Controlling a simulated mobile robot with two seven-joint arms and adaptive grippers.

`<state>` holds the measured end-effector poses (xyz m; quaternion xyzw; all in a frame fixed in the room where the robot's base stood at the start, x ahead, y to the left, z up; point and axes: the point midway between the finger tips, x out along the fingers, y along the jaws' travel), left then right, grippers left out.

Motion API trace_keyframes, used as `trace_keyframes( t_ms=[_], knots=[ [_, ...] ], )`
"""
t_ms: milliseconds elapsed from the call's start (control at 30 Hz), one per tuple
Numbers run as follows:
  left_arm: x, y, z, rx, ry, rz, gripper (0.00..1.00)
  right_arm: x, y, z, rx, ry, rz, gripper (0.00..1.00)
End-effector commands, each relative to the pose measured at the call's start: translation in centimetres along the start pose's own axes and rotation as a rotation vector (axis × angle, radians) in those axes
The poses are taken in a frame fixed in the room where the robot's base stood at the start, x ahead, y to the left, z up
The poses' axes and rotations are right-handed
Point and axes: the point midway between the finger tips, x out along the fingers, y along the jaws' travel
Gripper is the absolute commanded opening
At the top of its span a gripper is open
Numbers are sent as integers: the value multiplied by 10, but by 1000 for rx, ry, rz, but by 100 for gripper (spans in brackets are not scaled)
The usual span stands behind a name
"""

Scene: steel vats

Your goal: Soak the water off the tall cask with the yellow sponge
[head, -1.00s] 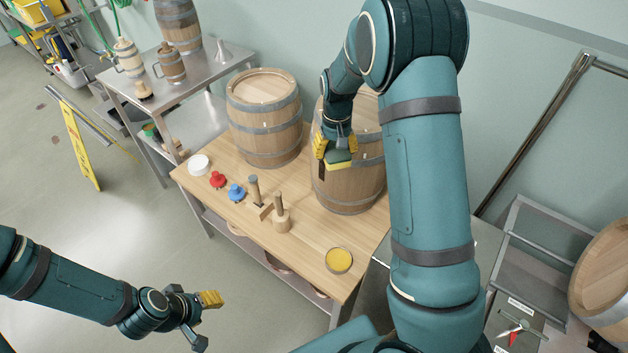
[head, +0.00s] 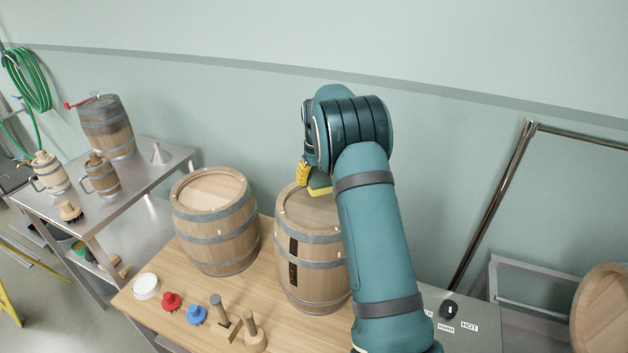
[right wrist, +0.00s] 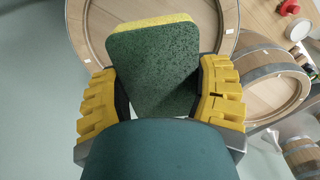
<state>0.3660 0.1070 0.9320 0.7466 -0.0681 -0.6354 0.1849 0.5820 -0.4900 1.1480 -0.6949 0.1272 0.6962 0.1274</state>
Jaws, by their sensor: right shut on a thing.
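My right gripper (head: 311,176) is shut on the yellow sponge (head: 320,189), which has a dark green face. The sponge is at the top of the right-hand wooden cask (head: 312,262), over its lid; I cannot tell whether it touches. This cask stands upright with grey hoops and a dark vertical strip on its front. In the right wrist view the sponge (right wrist: 152,65) sits between the yellow finger pads, with the cask (right wrist: 90,20) behind it. My arm hides part of the cask's right side. I cannot make out water. My left gripper is out of view.
Another cask (head: 215,222) stands close on the left of the wooden table (head: 262,290). A white tub (head: 145,286), red (head: 171,301) and blue (head: 196,314) pieces and wooden tools (head: 250,332) lie in front. A steel table (head: 150,178) stands further left.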

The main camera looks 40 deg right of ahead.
Motion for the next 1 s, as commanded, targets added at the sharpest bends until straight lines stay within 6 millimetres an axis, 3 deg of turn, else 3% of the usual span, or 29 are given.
trace_keyframes(
  t_ms=[467,1000],
  knots=[
    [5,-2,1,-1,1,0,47,10,0,1,-1,0,0,38],
    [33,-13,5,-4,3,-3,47,66,0,1,-2,-1,0,38]
  ],
)
